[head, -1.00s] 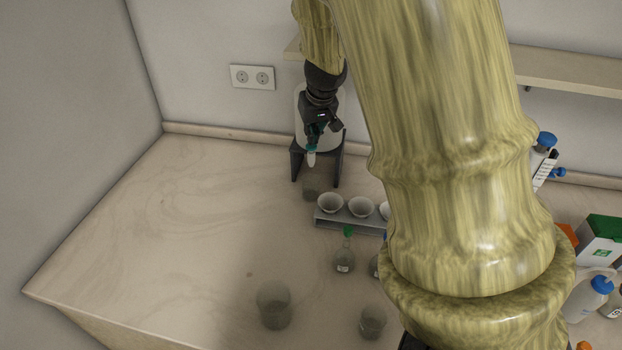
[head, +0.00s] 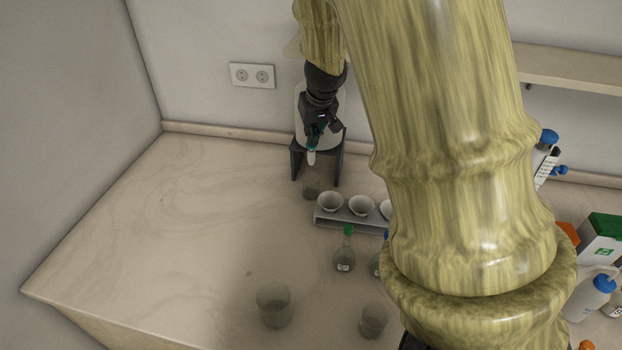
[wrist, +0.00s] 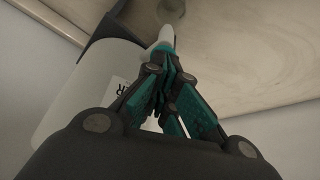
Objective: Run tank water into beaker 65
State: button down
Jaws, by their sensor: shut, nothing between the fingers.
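The white water tank (head: 303,100) stands on a dark stand (head: 296,164) against the back wall, partly hidden behind my arm. Its pale spout (head: 311,158) points down at the front. A clear beaker (head: 311,187) stands on the bench below the spout; its number cannot be read. My gripper (head: 313,143) is at the tank's front, just above the spout. In the wrist view my gripper (wrist: 165,62) is shut with teal fingers together at the spout (wrist: 166,34), with nothing seen between them. The beaker shows in part at the top of the wrist view (wrist: 171,8).
A grey rack with white funnel-like cups (head: 360,206) stands right of the beaker. A green-topped flask (head: 344,259) and two more beakers (head: 274,307) (head: 373,320) are nearer the front. My arm hides the bench's middle right. The left bench is clear.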

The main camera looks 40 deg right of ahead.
jog(key=shift+f, duration=0.35)
jog(key=shift+f+b, duration=0.45)
jog(key=shift+b, duration=0.15)
dwell(0.4)
jog(key=shift+r, duration=0.25)
dwell(2.4)
jog(key=shift+r+p, duration=0.95)
jog(key=shift+p, duration=0.05)
dwell(0.8)
jog(key=shift+r+p, duration=2.1)
jog(key=shift+r, duration=0.4)
